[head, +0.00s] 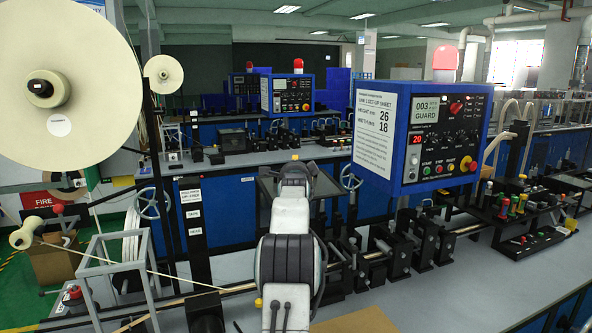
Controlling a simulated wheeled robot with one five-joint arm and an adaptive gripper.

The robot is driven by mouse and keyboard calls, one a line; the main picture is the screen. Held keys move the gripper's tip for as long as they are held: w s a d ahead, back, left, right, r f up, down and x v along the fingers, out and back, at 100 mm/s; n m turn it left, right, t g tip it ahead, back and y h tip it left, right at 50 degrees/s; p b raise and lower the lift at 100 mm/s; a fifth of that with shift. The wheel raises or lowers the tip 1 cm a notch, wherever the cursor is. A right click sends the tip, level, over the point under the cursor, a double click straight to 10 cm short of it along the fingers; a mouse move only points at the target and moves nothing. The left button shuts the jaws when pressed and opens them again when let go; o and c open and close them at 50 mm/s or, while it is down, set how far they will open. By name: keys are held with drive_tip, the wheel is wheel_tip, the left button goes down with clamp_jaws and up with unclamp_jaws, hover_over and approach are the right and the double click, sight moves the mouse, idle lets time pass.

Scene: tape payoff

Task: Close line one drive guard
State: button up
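The line one control panel (440,138) is a blue box at right. Its screen (424,109) reads 003 and GUARD, and a red lamp (446,58) sits on top. A dark framed, see-through panel (325,188) stands raised at centre, behind my arm; it looks like the drive guard, standing open, but my arm hides its middle. My arm reaches forward from the bottom centre. The far end of my arm, with my gripper (296,172), is in front of this panel. The fingers cannot be made out, and I cannot tell whether they touch the panel.
A large cream tape reel (62,85) hangs at upper left. A grey wire frame (117,275) and a cream roller (25,233) are at lower left. Black roller stands (400,245) line the shaft right of my arm. The grey bench top (470,290) is clear at lower right.

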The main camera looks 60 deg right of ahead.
drive_tip(key=shift+c, duration=0.2)
clamp_jaws()
drive_tip(key=shift+r, duration=0.1)
